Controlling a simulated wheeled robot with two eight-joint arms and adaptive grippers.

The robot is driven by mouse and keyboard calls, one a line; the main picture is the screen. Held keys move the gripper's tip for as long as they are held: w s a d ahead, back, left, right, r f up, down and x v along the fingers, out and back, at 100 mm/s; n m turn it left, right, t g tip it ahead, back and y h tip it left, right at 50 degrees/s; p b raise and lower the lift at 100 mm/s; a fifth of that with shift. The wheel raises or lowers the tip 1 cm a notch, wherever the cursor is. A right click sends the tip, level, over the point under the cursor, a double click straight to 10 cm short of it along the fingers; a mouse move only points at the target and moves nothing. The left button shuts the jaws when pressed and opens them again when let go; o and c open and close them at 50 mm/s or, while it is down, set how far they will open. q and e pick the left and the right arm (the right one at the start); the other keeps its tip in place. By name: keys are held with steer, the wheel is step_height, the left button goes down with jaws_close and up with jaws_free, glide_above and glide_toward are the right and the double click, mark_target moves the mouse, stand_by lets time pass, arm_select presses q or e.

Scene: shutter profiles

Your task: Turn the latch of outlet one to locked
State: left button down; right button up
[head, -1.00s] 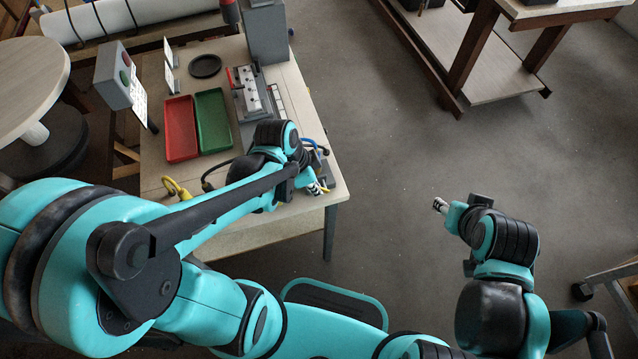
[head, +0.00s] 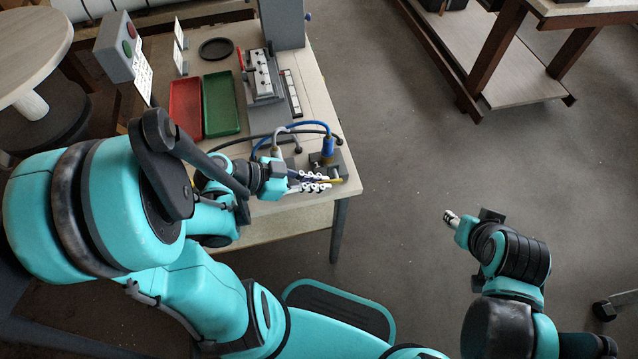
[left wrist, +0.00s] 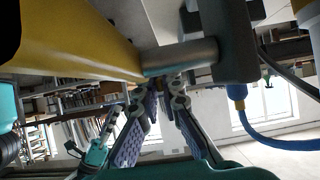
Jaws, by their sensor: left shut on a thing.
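In the head view, my left gripper (head: 316,182) is at the front right corner of the table, shut on the yellow latch lever (head: 336,181). The lever sits at a grey outlet block (head: 338,166), and a blue plug (head: 327,148) stands upright at that block. In the left wrist view, the yellow lever (left wrist: 85,45) is large at the upper left, beside a metal cylinder (left wrist: 182,57) on the grey block (left wrist: 228,40). The fingertips (left wrist: 163,82) meet just below them; the exact contact is partly hidden. My right gripper (head: 449,216) is over the floor, clear of the table.
Blue and dark cables (head: 290,126) loop behind the left gripper. A red tray (head: 186,108), a green tray (head: 221,105) and a grey fixture (head: 262,76) stand farther back on the table. The floor (head: 400,170) right of the table is clear.

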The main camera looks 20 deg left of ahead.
arm_select(q)
steer(key=shift+f, duration=0.2)
stand_by(0.4)
steer(key=c, duration=1.7)
jaws_free()
steer(key=v, duration=1.2)
steer(key=shift+f, duration=0.15)
